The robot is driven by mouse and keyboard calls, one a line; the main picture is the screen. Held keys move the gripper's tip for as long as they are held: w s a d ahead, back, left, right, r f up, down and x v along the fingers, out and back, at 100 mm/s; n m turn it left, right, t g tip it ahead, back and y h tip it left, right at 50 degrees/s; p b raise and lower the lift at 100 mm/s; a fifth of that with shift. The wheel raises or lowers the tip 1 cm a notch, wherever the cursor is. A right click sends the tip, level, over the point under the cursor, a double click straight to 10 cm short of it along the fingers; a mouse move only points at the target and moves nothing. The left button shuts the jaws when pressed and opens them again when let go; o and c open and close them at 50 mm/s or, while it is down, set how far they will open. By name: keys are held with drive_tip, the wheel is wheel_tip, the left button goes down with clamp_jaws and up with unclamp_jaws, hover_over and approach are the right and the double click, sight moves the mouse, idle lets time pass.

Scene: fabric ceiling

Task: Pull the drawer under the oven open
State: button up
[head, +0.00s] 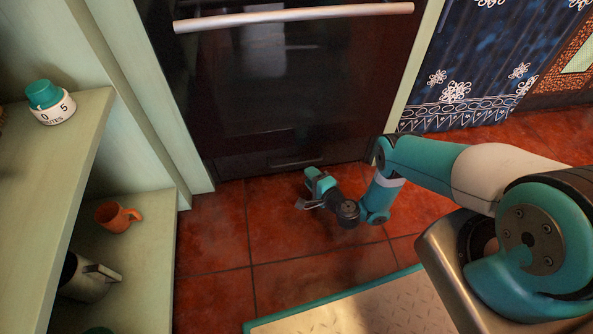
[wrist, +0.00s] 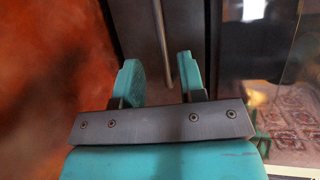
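The drawer under the oven has a dark front (head: 240,164) low down, just above the floor, and looks closed. Its thin metal handle (head: 297,163) lies level across it. My gripper (head: 311,174) is low by the floor, close in front of the handle. In the wrist view its two teal fingers (wrist: 158,64) are apart, with the handle bar (wrist: 161,35) running between them and a gap visible on each side. I cannot tell how deep the bar sits between the fingers. Nothing is held.
The oven door (head: 295,85) with its long handle (head: 295,17) is above the drawer. Pale green shelves (head: 95,130) stand at left with a timer (head: 50,102), an orange mug (head: 117,217) and a metal jug (head: 85,278). A blue patterned curtain (head: 475,65) hangs at right. The tiled floor (head: 235,240) before the drawer is clear.

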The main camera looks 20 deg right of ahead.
sight(296, 163)
drive_tip(key=b+x, duration=0.2)
drive_tip(key=b, duration=0.3)
drive_tip(key=b+x, duration=0.3)
drive_tip(key=b, duration=0.2)
drive_tip(key=b+x, duration=0.2)
drive_tip(key=b, duration=0.3)
drive_tip(key=shift+w+f, duration=0.2)
drive_tip(key=shift+f, duration=0.2)
drive_tip(key=w+b, duration=0.1)
drive_tip(key=b, duration=0.3)
drive_tip(key=shift+a+f, duration=0.1)
drive_tip(key=shift+a, duration=0.05)
drive_tip(key=shift+b, duration=0.55)
drive_tip(key=shift+w+a+b, duration=0.1)
drive_tip(key=shift+b, duration=0.55)
drive_tip(key=shift+r, duration=0.35)
clamp_jaws()
